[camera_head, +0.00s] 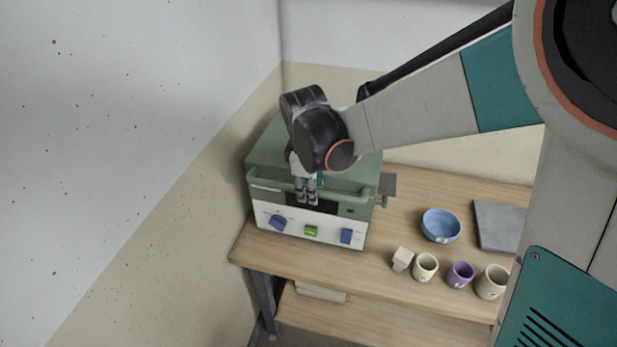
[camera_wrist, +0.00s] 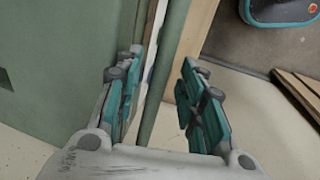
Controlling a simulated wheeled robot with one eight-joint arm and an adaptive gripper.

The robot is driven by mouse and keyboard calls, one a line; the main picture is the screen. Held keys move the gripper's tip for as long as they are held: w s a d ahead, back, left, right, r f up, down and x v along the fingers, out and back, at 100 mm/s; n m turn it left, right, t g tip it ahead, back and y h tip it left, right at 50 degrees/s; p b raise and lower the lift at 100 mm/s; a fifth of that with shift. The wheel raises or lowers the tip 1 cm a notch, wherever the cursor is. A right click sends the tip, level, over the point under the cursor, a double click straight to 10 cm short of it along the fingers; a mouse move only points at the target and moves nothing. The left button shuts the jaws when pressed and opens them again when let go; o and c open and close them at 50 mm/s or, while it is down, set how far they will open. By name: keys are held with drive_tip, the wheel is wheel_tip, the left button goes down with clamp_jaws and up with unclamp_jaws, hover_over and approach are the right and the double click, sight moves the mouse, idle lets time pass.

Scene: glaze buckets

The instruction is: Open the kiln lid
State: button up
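The kiln is a green box with a white front panel (camera_head: 296,228) at the table's left end. Its green lid (camera_head: 265,152) lies flat and looks shut. A green bar handle (camera_head: 345,195) runs along the lid's front edge. My gripper (camera_head: 306,197) points down at the middle of this handle. In the wrist view, my gripper (camera_wrist: 162,62) is open, with one finger on each side of the handle bar (camera_wrist: 166,85). Gaps show between the bar and the fingers. The lid surface (camera_wrist: 60,65) fills the left of that view. My wrist hides part of the lid in the head view.
To the right on the wooden table (camera_head: 400,292) stand a blue bowl (camera_head: 441,225), a grey slab (camera_head: 499,226), a small cream block (camera_head: 402,259) and several cups (camera_head: 460,274). Walls rise behind and left.

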clamp_jaws()
drive_tip(key=shift+w+r+p, duration=0.1)
drive_tip(key=shift+r+p, duration=0.25)
drive_tip(key=shift+r, duration=0.2)
drive_tip(key=w+d+r+g+p, duration=0.1)
drive_tip(key=w+d+r+p, duration=0.1)
drive_tip(key=w+r+p, duration=0.45)
drive_tip(key=w+d+r+g+y+p, duration=0.1)
drive_tip(key=r+p, duration=0.2)
drive_tip(key=r, duration=0.7)
drive_tip(key=w+d+r+g+p, duration=0.15)
drive_tip(key=w+r+p, duration=0.25)
drive_tip(key=r, duration=0.5)
drive_tip(key=w+d+r+p, duration=0.4)
drive_tip(key=w+r+p, duration=0.1)
drive_tip(key=w, duration=0.5)
drive_tip(key=shift+w+t, duration=0.25)
drive_tip(key=shift+t, duration=0.2)
